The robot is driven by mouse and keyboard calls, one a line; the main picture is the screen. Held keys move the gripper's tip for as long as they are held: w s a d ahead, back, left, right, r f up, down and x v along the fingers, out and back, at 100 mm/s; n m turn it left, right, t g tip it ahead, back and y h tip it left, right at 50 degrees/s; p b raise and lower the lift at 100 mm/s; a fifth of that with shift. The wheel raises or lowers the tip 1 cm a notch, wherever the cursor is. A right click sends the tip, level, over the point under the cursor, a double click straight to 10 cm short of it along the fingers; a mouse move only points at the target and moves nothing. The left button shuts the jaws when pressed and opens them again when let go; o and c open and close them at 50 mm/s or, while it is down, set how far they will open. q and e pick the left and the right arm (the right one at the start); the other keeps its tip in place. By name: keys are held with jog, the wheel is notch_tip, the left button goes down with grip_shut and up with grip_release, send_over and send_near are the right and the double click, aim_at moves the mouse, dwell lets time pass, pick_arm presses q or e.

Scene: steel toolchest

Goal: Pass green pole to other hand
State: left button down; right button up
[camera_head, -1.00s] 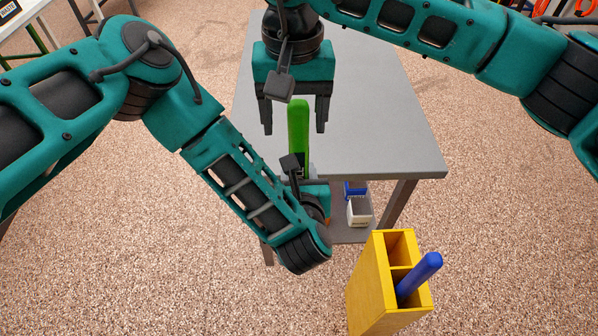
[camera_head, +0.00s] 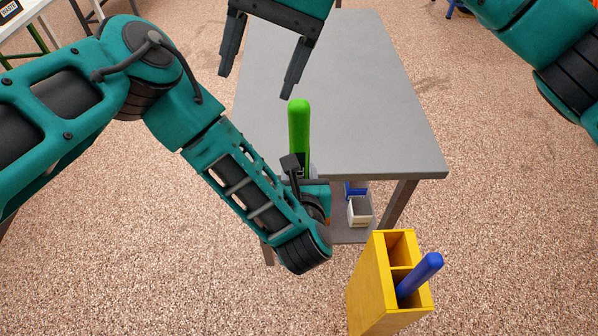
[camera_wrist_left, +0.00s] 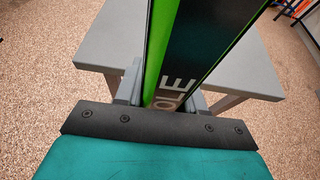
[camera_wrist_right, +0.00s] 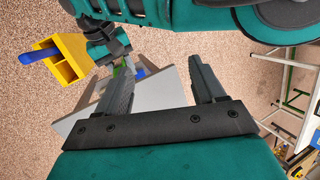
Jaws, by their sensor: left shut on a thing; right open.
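The green pole (camera_head: 299,135) stands roughly upright in the middle of the head view, in front of the grey table top. My left gripper (camera_head: 303,176) is shut on its lower part. The left wrist view shows the pole (camera_wrist_left: 202,50) close up between the fingers, with a dark label and white letters. My right gripper (camera_head: 257,82) is open and empty, above and to the left of the pole's top, apart from it. In the right wrist view its fingers (camera_wrist_right: 162,90) are spread with nothing between them; a small bit of the pole (camera_wrist_right: 120,70) shows beyond.
A grey table (camera_head: 375,100) with a bare top stands behind the pole. A yellow holder (camera_head: 372,290) at lower right has compartments, one with a blue pole (camera_head: 420,275) in it. A white box (camera_head: 360,211) is on the table's lower shelf.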

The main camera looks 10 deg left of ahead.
jog(key=w+d+f+n+t+y, duration=0.4)
jog(key=d+f+n+t, duration=0.3)
jog(key=n+t, duration=0.3)
jog(key=w+d+f+n+t+y, duration=0.35)
jog(key=d+f+n+t, duration=0.3)
jog(key=n+t, duration=0.4)
jog(key=s+d+f+m+g+h, duration=0.3)
jog(key=s+d+f+m, duration=0.3)
jog(key=f, duration=0.6)
jog(key=s+d+f+m+g+h, duration=0.4)
jog(key=s+d+f+m+h, duration=0.2)
jog(key=s+f+m, duration=0.5)
jog(key=shift+d+f+m, duration=0.35)
jog(key=shift+d+m, duration=0.1)
